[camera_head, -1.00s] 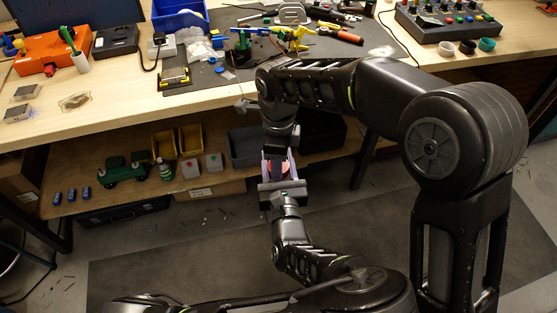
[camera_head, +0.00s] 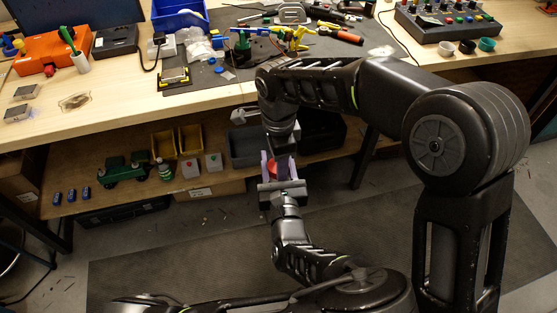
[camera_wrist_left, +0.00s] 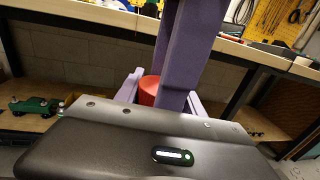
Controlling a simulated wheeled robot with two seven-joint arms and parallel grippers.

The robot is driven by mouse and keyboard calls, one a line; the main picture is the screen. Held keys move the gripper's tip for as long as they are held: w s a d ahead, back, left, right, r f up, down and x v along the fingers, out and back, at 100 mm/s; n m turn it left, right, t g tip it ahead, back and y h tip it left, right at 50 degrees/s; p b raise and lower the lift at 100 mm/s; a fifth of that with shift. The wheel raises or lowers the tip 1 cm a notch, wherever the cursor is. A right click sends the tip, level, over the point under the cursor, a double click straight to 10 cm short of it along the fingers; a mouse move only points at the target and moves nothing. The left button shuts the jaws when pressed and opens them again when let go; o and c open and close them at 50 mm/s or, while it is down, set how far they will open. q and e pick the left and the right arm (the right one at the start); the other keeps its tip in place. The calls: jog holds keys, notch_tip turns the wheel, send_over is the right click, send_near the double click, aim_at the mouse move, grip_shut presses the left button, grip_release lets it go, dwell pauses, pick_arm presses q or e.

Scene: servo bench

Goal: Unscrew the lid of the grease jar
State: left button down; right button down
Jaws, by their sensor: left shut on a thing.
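A red round piece (camera_head: 271,168), probably the grease jar or its lid, sits between the purple fingers of my left gripper (camera_head: 279,168), which is shut on it in front of the bench. In the left wrist view the red piece (camera_wrist_left: 149,90) shows behind large purple fingers that reach down from above, likely my right gripper's. My right gripper (camera_head: 281,153) comes down from the arm on the right, directly over the left one. Its fingertips and part of the red piece are hidden, so its opening and any contact are unclear.
The workbench (camera_head: 105,100) carries an orange box (camera_head: 50,52), a dark mat with tools and a button panel (camera_head: 447,20). The shelf below holds a green toy truck (camera_head: 124,170), yellow bins (camera_head: 191,139) and a grey bin (camera_head: 245,146). The floor mat is clear.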

jog(key=shift+a, duration=0.1)
dwell(0.8)
jog(key=c, duration=0.7)
grip_release()
jog(key=shift+r, duration=2.3)
jog(key=shift+c, duration=0.3)
notch_tip(320, 180, up, 3)
jog(key=m, duration=0.4)
jog(key=shift+r, duration=0.2)
jog(key=shift+f, duration=0.15)
